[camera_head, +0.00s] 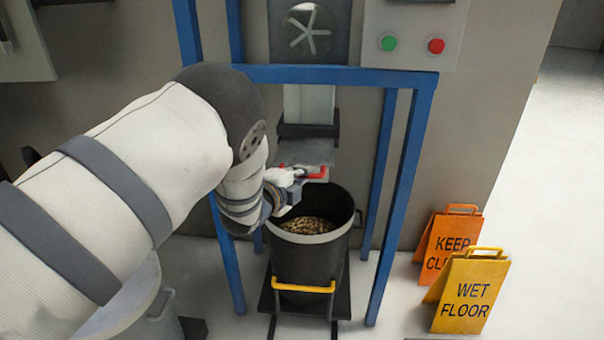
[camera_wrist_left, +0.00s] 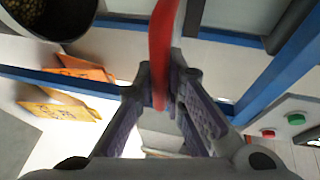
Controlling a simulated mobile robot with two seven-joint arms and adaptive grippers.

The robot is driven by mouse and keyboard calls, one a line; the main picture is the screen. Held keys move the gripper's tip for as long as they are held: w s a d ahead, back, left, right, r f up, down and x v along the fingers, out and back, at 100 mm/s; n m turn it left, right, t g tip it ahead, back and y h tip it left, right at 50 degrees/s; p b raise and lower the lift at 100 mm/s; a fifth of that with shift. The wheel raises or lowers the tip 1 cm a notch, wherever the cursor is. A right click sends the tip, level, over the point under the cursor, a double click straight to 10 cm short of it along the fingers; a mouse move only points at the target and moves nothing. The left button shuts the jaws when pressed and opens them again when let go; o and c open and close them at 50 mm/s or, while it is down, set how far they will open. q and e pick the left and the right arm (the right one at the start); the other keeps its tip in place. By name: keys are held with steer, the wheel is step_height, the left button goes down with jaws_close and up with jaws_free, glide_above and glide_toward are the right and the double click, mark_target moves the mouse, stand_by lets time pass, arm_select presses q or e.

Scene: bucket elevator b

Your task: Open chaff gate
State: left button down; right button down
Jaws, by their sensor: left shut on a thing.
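The chaff gate appears as a grey plate (camera_head: 312,158) under the chute, with a red handle (camera_head: 318,173) at its front edge. My left gripper (camera_head: 298,176) is at this handle, above the bucket's rim. In the left wrist view the red handle (camera_wrist_left: 160,55) runs between the fingers of my left gripper (camera_wrist_left: 160,95), which is shut on it. The plate sits below the dark chute mouth (camera_head: 308,131); how far it is pulled out is hard to tell. My right gripper is not in view.
A black bucket (camera_head: 308,262) with grain inside (camera_head: 308,225) stands on rails below the gate. A blue frame (camera_head: 398,185) surrounds it. A green button (camera_head: 389,43) and red button (camera_head: 436,46) are above.

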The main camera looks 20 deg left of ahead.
arm_select(q)
steer(key=c, duration=1.7)
jaws_free()
steer(key=shift+w, duration=0.1)
steer(key=shift+o, duration=0.2)
steer(key=v, duration=1.2)
steer(key=shift+f, duration=0.1)
